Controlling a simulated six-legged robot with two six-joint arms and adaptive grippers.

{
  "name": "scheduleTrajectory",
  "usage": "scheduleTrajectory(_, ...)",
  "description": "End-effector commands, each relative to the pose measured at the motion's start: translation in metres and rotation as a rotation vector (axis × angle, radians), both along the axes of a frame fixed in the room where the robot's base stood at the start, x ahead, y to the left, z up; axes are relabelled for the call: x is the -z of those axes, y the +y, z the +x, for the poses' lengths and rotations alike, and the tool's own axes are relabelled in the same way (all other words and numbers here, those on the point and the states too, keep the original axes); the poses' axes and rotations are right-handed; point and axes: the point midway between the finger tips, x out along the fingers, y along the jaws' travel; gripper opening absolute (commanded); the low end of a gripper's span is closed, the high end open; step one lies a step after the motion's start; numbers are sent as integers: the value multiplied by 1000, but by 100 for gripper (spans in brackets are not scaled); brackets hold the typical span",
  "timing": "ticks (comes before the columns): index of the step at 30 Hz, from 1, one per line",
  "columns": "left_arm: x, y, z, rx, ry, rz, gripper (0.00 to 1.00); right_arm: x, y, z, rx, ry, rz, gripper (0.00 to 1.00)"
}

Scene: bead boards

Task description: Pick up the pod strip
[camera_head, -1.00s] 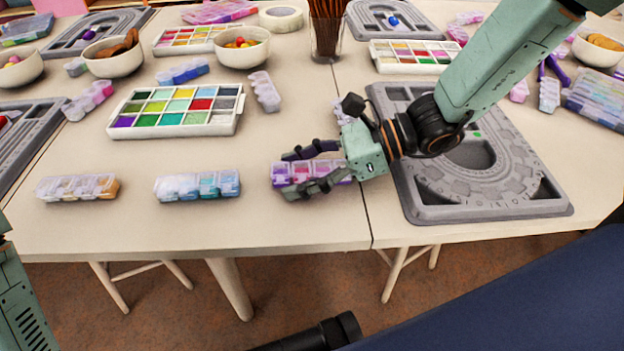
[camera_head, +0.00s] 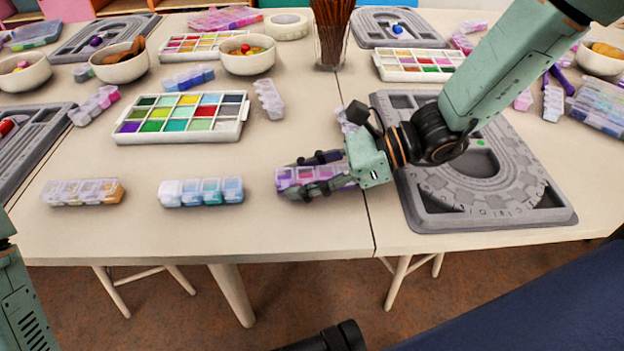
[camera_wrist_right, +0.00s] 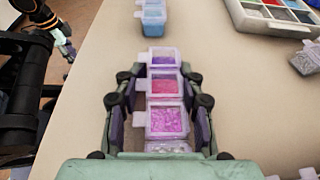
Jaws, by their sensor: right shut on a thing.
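The pod strip (camera_head: 297,177) is a row of small lidded clear pods with purple, pink and lilac beads. It lies at the front of the table, left of the table seam. My right gripper (camera_head: 318,174) is shut on it, with one finger along each long side. In the right wrist view the strip (camera_wrist_right: 165,88) runs lengthwise between the fingers of the gripper (camera_wrist_right: 160,100), and its near end is partly hidden by the gripper body. I cannot tell any gap under it. My left gripper is not in view; only part of my left arm shows at the left edge.
A blue-white pod strip (camera_head: 201,191) and an orange-white one (camera_head: 83,191) lie to the left. A bead palette (camera_head: 243,122) stands behind. A grey bead board (camera_head: 480,214) lies under my right arm. Bare tabletop (camera_head: 200,238) runs along the front edge.

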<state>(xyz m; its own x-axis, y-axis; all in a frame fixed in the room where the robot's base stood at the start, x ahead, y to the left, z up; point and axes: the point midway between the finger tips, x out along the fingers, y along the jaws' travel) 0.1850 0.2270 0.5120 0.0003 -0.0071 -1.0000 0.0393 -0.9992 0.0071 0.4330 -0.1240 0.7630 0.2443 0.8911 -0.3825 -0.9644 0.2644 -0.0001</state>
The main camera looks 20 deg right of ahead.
Motion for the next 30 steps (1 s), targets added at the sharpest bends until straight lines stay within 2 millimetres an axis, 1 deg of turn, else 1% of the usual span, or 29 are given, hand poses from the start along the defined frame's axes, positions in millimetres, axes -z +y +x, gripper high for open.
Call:
scheduleTrajectory(2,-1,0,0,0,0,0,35,-2,0,0,0,-1,1,8)
scheduleTrajectory(5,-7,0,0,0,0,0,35,-13,0,0,0,-2,0,8)
scheduleTrajectory(12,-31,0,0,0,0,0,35,-61,0,1,1,-4,1,8)
scheduleTrajectory(15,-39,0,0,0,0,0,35,-78,0,0,1,-4,1,8)
scheduleTrajectory(18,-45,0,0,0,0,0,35,-91,0,0,0,-3,1,8)
scheduleTrajectory(23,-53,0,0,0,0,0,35,-104,0,0,0,-1,0,8)
scheduleTrajectory(30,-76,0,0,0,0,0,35,-130,0,0,0,0,0,8)
